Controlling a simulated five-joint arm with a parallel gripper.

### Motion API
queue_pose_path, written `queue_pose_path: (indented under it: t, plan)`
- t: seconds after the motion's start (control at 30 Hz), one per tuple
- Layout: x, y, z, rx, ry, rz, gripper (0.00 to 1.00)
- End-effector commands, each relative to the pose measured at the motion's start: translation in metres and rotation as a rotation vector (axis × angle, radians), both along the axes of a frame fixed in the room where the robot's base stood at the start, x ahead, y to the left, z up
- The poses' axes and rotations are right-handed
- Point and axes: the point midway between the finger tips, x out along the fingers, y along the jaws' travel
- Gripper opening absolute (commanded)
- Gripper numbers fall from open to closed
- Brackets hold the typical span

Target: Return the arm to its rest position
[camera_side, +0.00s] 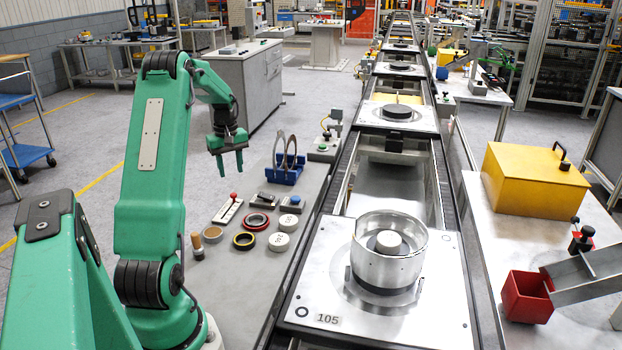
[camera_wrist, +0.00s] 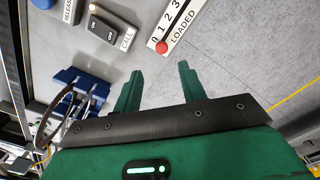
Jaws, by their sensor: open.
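My green arm is raised at the left of the side view, bent over at the top with the wrist hanging down. My gripper (camera_side: 231,170) points down, open and empty, above the floor at the left edge of the grey work table (camera_side: 225,270). In the wrist view my gripper (camera_wrist: 158,85) shows two green fingers apart with nothing between them. Below it the wrist view shows a slider panel (camera_wrist: 178,25) with a red knob, marked LOADED, and a CALL switch (camera_wrist: 110,28).
A blue rack (camera_side: 285,172) holding rings stands behind the gripper. Several rings and pucks lie on the table, with a wooden-handled tool (camera_side: 197,246). Pallet 105 (camera_side: 290,312) on the conveyor carries a metal housing (camera_side: 370,262) with a white puck inside. A red bin (camera_side: 525,298) is at right.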

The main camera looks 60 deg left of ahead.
Motion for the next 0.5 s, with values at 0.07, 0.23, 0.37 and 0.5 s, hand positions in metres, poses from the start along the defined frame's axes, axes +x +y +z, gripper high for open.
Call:
queue_pose_path:
  t: [0.07,0.23,0.37,0.5]
  plan:
    - [0.0,0.0,0.0,0.0,0.0,0.0,0.41]
    - [0.0,0.0,0.0,0.0,0.0,-0.001,0.41]
    - [0.003,-0.005,0.004,0.005,-0.003,-0.016,0.41]
    - [0.014,-0.02,0.017,0.019,-0.012,-0.066,0.41]
